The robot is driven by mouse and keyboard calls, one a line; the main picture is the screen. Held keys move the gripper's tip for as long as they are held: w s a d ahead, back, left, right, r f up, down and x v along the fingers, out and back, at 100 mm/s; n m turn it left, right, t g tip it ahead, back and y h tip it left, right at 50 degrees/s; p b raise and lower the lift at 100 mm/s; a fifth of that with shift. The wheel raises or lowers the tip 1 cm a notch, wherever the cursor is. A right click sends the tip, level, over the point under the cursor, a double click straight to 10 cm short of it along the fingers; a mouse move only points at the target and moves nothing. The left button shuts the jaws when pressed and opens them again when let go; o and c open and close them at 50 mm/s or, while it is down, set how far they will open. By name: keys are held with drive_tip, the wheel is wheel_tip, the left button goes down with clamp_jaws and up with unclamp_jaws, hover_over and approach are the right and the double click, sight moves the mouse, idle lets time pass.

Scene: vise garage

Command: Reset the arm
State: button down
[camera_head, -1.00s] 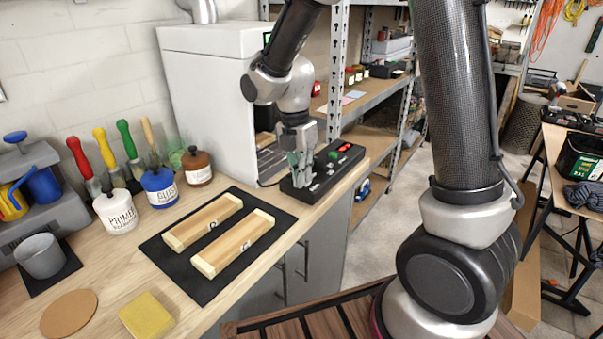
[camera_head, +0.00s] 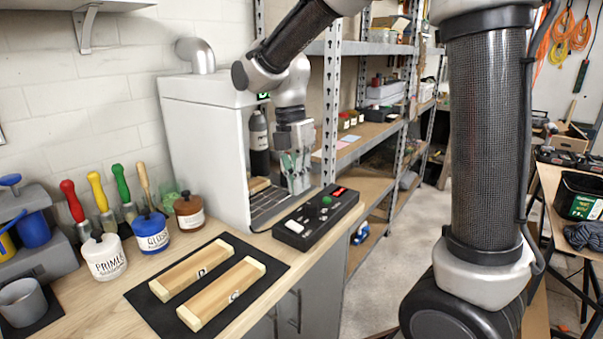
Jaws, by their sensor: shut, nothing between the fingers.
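My gripper (camera_head: 299,185) points down beside the open front of the white cabinet machine (camera_head: 205,125), just behind the black control box (camera_head: 318,218). Its fingers are shut and hold nothing. The control box lies on the wooden bench and carries a green button, a white switch and a red display. My gripper is raised on my bent arm and appears apart from the box; whether it touches the machine's slatted tray is hard to tell.
Two wooden blocks (camera_head: 222,292) lie on a black mat (camera_head: 145,303). Jars labelled PRIMER (camera_head: 104,258) and GLOSS (camera_head: 151,234), a brown jar (camera_head: 189,212), a grey cup (camera_head: 22,302) and several colored-handled tools stand left. Metal shelving (camera_head: 372,130) rises close on the right.

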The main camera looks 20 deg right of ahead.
drive_tip(key=s+d+r+m+t, duration=0.2)
drive_tip(key=s+d+m, duration=0.6)
drive_tip(key=m, duration=0.4)
drive_tip(key=s+d+r+m+t+y, duration=0.1)
drive_tip(key=s+d+r+m+t, duration=0.2)
drive_tip(key=s+d+m, duration=0.5)
drive_tip(key=s+m, duration=0.2)
drive_tip(key=m, duration=0.3)
drive_tip(key=shift+d+t, duration=0.25)
drive_tip(key=shift+t, duration=0.15)
drive_tip(key=shift+r, duration=0.1)
